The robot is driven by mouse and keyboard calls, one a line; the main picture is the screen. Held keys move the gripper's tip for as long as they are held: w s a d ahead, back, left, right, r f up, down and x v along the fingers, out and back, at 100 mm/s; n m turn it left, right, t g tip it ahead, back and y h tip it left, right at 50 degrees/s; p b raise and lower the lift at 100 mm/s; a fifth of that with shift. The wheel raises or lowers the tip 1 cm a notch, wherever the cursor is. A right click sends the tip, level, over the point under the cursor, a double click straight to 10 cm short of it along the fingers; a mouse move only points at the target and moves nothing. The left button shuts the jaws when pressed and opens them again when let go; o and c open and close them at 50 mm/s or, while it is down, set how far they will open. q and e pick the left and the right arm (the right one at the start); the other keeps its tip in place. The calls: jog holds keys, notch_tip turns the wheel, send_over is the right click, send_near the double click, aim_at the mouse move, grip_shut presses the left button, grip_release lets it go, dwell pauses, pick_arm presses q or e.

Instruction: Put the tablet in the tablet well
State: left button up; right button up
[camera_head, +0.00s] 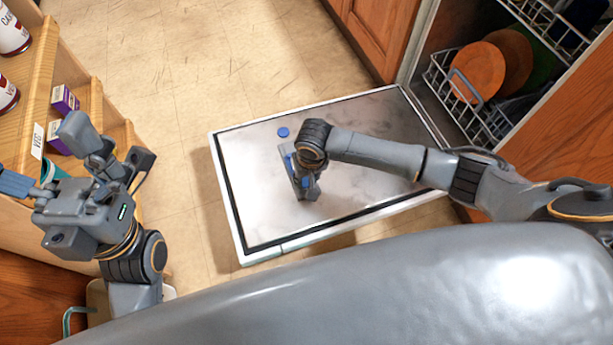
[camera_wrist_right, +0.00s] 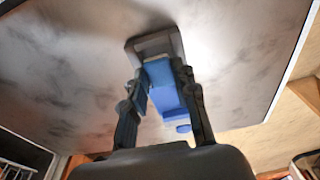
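A grey dispenser with blue parts, probably holding the tablet well, sits on the open dishwasher door's inner panel; its grey housing shows in the wrist view (camera_wrist_right: 154,42). My right gripper (camera_head: 304,190) points down at it, partly hiding it. In the wrist view its fingers (camera_wrist_right: 160,76) stand apart, either side of a blue block. I cannot tell whether that block is the tablet in the grip or part of the dispenser. A round blue disc (camera_head: 283,132) shows beside the dispenser and in the wrist view (camera_wrist_right: 183,128). My left gripper (camera_head: 48,155) is open and empty.
The dishwasher door (camera_head: 370,115) lies open and flat over the tiled floor. An orange plate (camera_head: 477,72) stands in the rack (camera_head: 440,78) at the upper right. Wooden shelves (camera_head: 40,75) with cans and purple boxes (camera_head: 64,100) stand at the left, close to my left arm.

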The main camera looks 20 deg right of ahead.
jog(key=o, duration=0.4)
jog(key=shift+c, duration=0.2)
jog(key=shift+o, duration=0.2)
jog(key=shift+r, duration=0.1)
notch_tip(320, 180, up, 12)
jog(key=s, duration=0.1)
jog(key=shift+s+d, duration=0.2)
